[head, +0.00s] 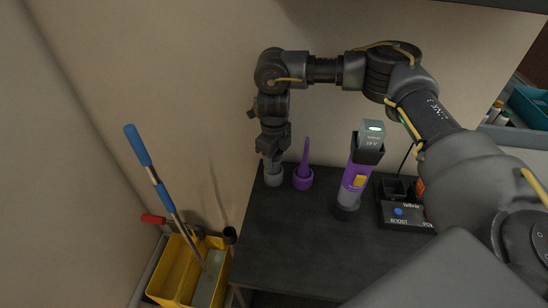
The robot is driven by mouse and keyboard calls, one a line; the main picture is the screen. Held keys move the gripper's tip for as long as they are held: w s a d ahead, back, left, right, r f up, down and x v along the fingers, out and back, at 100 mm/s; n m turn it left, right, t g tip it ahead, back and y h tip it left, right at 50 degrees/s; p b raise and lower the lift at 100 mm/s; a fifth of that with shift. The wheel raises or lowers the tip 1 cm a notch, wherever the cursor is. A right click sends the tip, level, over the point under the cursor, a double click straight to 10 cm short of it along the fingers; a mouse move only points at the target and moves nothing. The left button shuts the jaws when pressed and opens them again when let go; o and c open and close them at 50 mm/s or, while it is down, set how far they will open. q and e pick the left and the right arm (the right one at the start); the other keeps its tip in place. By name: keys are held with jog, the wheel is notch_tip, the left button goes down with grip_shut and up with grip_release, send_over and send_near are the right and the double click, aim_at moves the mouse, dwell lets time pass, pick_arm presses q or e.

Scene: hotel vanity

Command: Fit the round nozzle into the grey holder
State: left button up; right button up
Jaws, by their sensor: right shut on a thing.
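The grey holder (273,181) is a small round cup at the back left corner of the dark table. My right gripper (272,156) points down right above it, shut on a small grey piece that looks like the round nozzle (272,164). The nozzle's lower end is at the holder's mouth; I cannot tell how deep it sits, or whether it touches. It looks about upright. My left gripper is not in view.
Just right of the grey holder, a purple holder (303,183) has a tall purple pointed nozzle (306,154) in it. A purple and grey hand vacuum (356,178) stands further right, beside a black dock (405,215). The table's front left (285,240) is clear. A yellow mop bucket (172,269) stands on the left.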

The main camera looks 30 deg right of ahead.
jog(key=shift+s+f, duration=0.1)
jog(key=shift+f, duration=0.2)
dwell(0.5)
jog(key=o, duration=1.1)
jog(key=shift+r+b, duration=0.4)
jog(key=shift+r, duration=3.35)
jog(key=shift+a, duration=0.1)
